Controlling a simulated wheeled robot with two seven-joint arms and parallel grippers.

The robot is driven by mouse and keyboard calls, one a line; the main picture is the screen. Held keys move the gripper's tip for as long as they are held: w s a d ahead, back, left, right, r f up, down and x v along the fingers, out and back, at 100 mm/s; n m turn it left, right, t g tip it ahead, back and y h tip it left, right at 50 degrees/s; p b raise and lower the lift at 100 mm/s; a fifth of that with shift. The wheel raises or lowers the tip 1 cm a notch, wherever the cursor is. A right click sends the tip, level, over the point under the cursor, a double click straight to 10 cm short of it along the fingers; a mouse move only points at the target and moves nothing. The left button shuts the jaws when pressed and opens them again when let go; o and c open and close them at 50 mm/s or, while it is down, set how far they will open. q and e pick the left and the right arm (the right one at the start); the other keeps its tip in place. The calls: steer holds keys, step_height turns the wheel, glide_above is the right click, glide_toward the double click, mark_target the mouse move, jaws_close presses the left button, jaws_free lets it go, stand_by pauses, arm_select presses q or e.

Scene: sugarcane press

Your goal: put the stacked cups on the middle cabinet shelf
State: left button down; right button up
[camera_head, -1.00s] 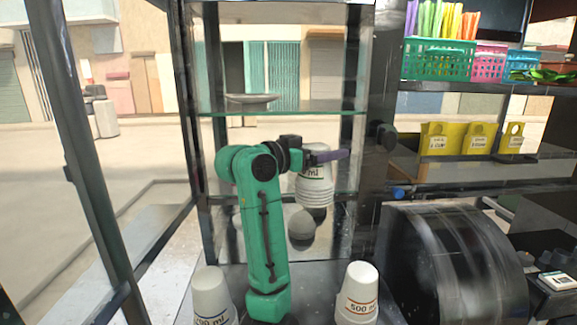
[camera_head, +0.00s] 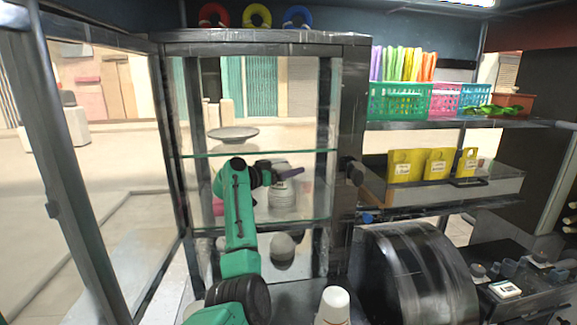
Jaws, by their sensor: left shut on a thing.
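The stacked white cups (camera_head: 282,200) are inside the glass cabinet (camera_head: 340,90), between the upper glass shelf (camera_head: 305,151) and the middle glass shelf (camera_head: 310,220). The stack looks upright, with its rims low. My left gripper (camera_head: 287,172) is shut on the upper part of the stack, and the green left arm reaches in from the front. The stack's lower end is close over the middle shelf; I cannot tell whether it touches. My right gripper is not in view.
A grey plate (camera_head: 233,133) lies on the upper shelf. A rounded grey object (camera_head: 283,247) is below the middle shelf. A white cup stack (camera_head: 334,306) stands on the front counter, beside a black drum (camera_head: 415,275). The cabinet's dark posts flank the arm.

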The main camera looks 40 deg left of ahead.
mark_target(271, 192)
arm_select(q)
steer(key=shift+f, duration=0.45)
steer(key=shift+w+a+f, duration=0.1)
steer(key=shift+f, duration=0.35)
jaws_free()
steer(key=shift+r, duration=0.25)
steer(key=s+b, duration=0.1)
steer(key=s, duration=0.1)
steer(key=s+b, duration=0.3)
steer(key=s, duration=0.2)
steer(key=shift+s+a+b, duration=0.1)
steer(key=shift+a+b, duration=0.15)
steer(key=shift+b, duration=0.05)
steer(key=shift+s+r, duration=0.15)
steer(key=shift+s, duration=0.05)
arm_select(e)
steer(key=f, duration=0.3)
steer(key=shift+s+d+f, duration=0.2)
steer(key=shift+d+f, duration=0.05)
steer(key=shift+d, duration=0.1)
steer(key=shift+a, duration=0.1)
